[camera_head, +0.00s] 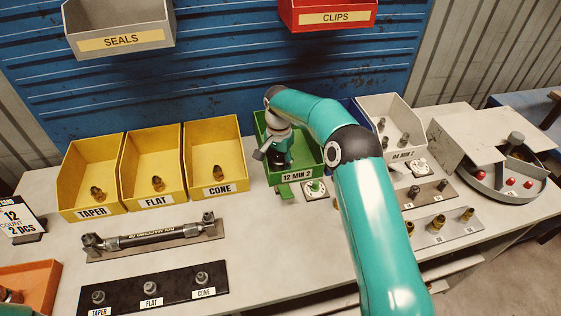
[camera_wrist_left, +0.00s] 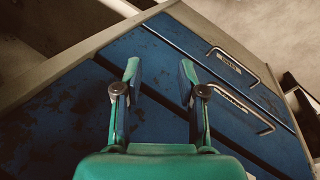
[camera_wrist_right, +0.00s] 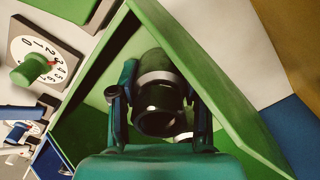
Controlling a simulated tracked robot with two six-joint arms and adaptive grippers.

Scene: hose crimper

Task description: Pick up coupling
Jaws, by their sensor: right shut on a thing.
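My right gripper (camera_head: 276,158) is down in the green bin labelled 12 MIN 2 (camera_head: 297,177). In the right wrist view my right gripper (camera_wrist_right: 160,100) is shut on a dark coupling (camera_wrist_right: 158,85), a short hollow cylinder with a lighter band. The green bin's walls (camera_wrist_right: 90,75) surround it there. In the head view the arm and gripper mostly hide the coupling. My left gripper (camera_wrist_left: 160,85) shows only in the left wrist view, open and empty, in front of a blue drawer cabinet (camera_wrist_left: 150,50).
Yellow bins TAPER (camera_head: 72,190), FLAT (camera_head: 130,180) and CONE (camera_head: 198,150) stand left of the green bin. A white bin (camera_head: 410,138) stands to its right. A dial with a green knob (camera_head: 316,187) sits in front. A hose (camera_head: 150,238) lies on a rack nearby.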

